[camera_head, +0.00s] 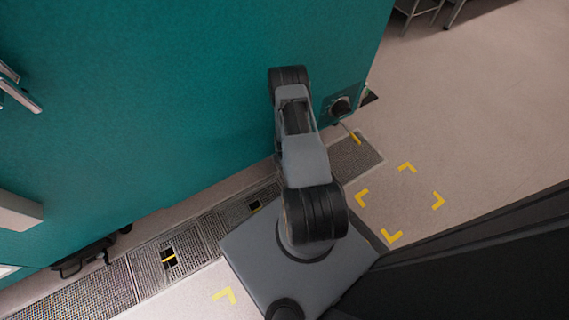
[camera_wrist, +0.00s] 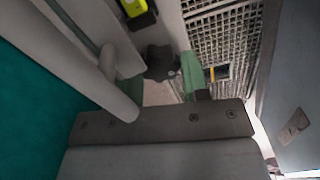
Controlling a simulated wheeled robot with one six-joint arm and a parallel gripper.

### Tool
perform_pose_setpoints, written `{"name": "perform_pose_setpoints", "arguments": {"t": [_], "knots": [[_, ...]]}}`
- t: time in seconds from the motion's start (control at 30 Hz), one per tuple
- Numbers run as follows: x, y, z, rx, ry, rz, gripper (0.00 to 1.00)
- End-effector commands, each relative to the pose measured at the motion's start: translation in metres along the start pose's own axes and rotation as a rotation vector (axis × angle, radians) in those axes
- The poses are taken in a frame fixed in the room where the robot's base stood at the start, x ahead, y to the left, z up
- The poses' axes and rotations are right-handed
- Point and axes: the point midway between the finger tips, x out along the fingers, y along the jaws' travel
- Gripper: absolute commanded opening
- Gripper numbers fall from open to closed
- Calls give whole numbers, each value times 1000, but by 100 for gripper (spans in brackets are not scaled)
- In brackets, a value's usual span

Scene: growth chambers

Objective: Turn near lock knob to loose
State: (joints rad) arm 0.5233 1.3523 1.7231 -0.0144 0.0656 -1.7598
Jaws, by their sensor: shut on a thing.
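In the wrist view my gripper (camera_wrist: 163,84) shows its two green-padded fingers, one on each side of a dark lobed knob (camera_wrist: 160,62). It is shut on this knob, which looks like the near lock knob. The left finger is partly hidden behind a pale grey tubular handle (camera_wrist: 112,82). The contact between the fingers and the knob is not clear. Any loose or locked marking on the knob cannot be read. In the head view my arm hides the gripper and the knob.
A teal chamber wall (camera_head: 160,90) stands along the left. A yellow-green item (camera_wrist: 138,14) is near the top of the wrist view. Open floor (camera_head: 480,100) lies to the right, with yellow corner marks.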

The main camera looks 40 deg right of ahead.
Motion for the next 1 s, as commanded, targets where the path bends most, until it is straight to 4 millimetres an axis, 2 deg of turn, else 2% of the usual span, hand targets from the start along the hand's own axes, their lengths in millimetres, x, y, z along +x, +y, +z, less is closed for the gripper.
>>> {"name": "perform_pose_setpoints", "arguments": {"t": [0.1,0.2,0.53,0.87,0.9,1.0], "knots": [[0,0,0,0,0,-1,19],[0,0,0,-25,0,-1,19],[0,-1,0,-323,1,0,19],[0,-1,0,-355,1,0,19],[0,-1,0,-355,1,0,43],[0,-1,0,-354,1,-1,53]]}}
